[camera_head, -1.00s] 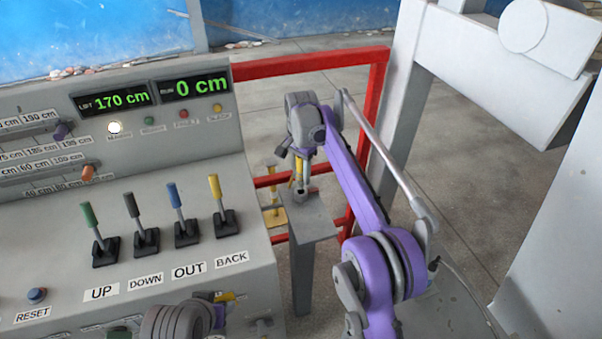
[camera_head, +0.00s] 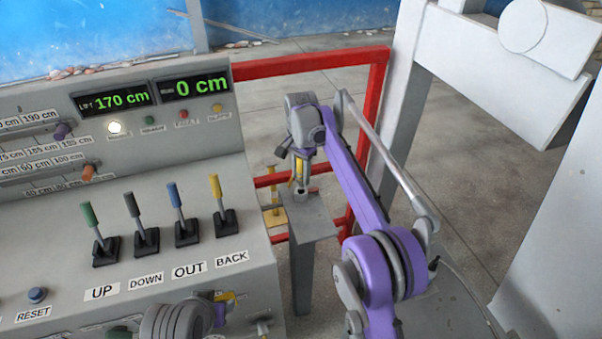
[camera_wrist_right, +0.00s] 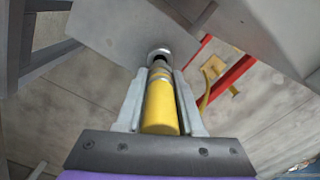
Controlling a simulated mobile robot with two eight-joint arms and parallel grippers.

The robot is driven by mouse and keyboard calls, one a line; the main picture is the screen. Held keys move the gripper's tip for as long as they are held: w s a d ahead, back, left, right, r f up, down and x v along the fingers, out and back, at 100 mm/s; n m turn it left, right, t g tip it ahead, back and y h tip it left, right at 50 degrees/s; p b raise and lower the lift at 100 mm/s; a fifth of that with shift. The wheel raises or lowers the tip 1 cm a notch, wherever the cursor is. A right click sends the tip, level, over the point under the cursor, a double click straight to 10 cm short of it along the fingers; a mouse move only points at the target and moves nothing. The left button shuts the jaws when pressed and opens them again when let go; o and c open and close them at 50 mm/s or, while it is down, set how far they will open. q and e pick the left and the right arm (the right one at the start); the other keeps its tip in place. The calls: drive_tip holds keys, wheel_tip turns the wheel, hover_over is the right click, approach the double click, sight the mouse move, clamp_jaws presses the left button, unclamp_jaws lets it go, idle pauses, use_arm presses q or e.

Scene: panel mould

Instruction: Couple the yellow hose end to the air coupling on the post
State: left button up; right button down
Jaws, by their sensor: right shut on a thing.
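My right gripper (camera_head: 299,178) points down over the top of the grey post (camera_head: 313,226). Its fingers are shut on the yellow hose end (camera_wrist_right: 161,106), which lies lengthwise between them in the right wrist view. The hose end's metal tip points at the round air coupling (camera_wrist_right: 159,54) on the post top. Part of the coupling's dark opening shows beyond the tip; I cannot tell whether they touch. The coupling also shows below the gripper in the head view (camera_head: 299,194).
The control console (camera_head: 150,225) with several levers stands left of the post. A red rail (camera_head: 310,63) runs behind and beside it. A yellow fixture (camera_head: 274,216) stands on the floor behind the post. Open concrete floor lies to the right.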

sight(301, 183)
use_arm(q)
drive_tip(key=shift+s+f+b, duration=0.35)
drive_tip(key=shift+f+b, duration=0.2)
drive_tip(key=shift+f, duration=0.3)
use_arm(e)
drive_tip(key=shift+f, duration=2.05)
drive_tip(key=shift+c, duration=2.2)
unclamp_jaws()
drive_tip(key=shift+r, duration=0.1)
wheel_tip(301, 183, up, 11)
drive_tip(key=shift+w+f+p, duration=0.1)
drive_tip(key=shift+f+p, duration=0.05)
drive_tip(key=shift+p, duration=0.95)
use_arm(q)
drive_tip(key=r, duration=0.1)
drive_tip(key=w+r, duration=0.1)
drive_tip(key=r, duration=0.1)
drive_tip(key=shift+w+r, duration=0.1)
drive_tip(key=shift+w, duration=0.2)
